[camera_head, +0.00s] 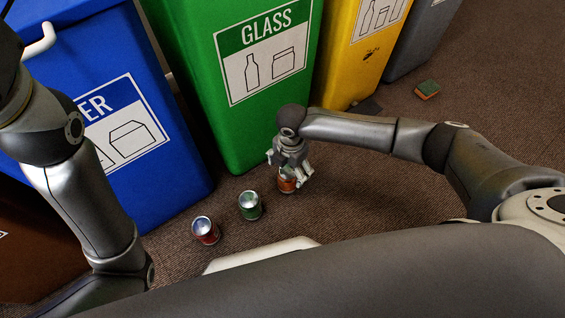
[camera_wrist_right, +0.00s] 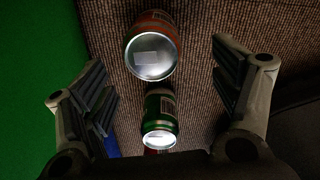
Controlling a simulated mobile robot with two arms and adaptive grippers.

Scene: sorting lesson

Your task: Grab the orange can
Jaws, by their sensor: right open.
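The orange can (camera_head: 287,184) stands on the carpet, partly covered by my right gripper (camera_head: 290,172) in the head view. In the right wrist view the orange can (camera_wrist_right: 152,50) is at the top middle, its silver top facing the camera. My right gripper (camera_wrist_right: 165,95) is open there, its two fingers spread wide at left and right. The orange can lies in the space between and ahead of the fingers, with no clear contact. A green can (camera_wrist_right: 160,118) shows lower down between the fingers. My left arm is in the head view, but its gripper is not seen.
A green can (camera_head: 250,205) and a red can (camera_head: 205,230) stand to the left of the orange one. Behind are a blue bin (camera_head: 165,190), a green GLASS bin (camera_head: 245,130), a yellow bin (camera_head: 345,75) and a grey bin (camera_head: 415,45). A sponge (camera_head: 427,90) lies on open carpet at right.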

